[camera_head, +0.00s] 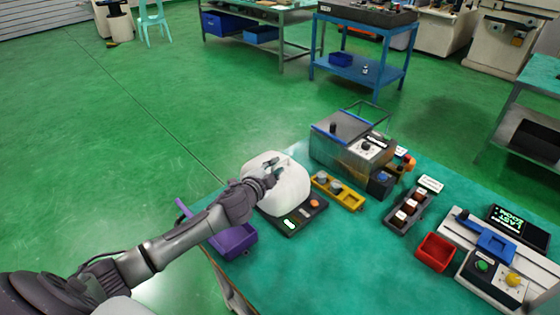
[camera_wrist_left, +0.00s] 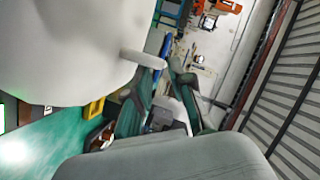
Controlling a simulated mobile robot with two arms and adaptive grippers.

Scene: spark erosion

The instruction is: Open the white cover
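The white cover (camera_head: 287,192) is a rounded dome sitting on a dark device with a lit green display. It looks closed. My left gripper (camera_head: 272,168) is at the cover's upper part, in front of it. In the left wrist view, the cover (camera_wrist_left: 60,50) fills the upper left, and a short pale tab (camera_wrist_left: 143,58) sticks out from it towards my left gripper (camera_wrist_left: 165,68). The two dark fingers stand apart with a gap between them, and the tab's end is at the fingertips. I cannot tell if they touch. My right gripper is not in view.
A purple bin (camera_head: 233,242) lies by the table's left edge. A clear-sided machine (camera_head: 345,150) stands behind the cover. A yellow tray (camera_head: 338,192), a red bin (camera_head: 436,252) and a dark rack (camera_head: 408,210) are to the right. The table's front middle is clear.

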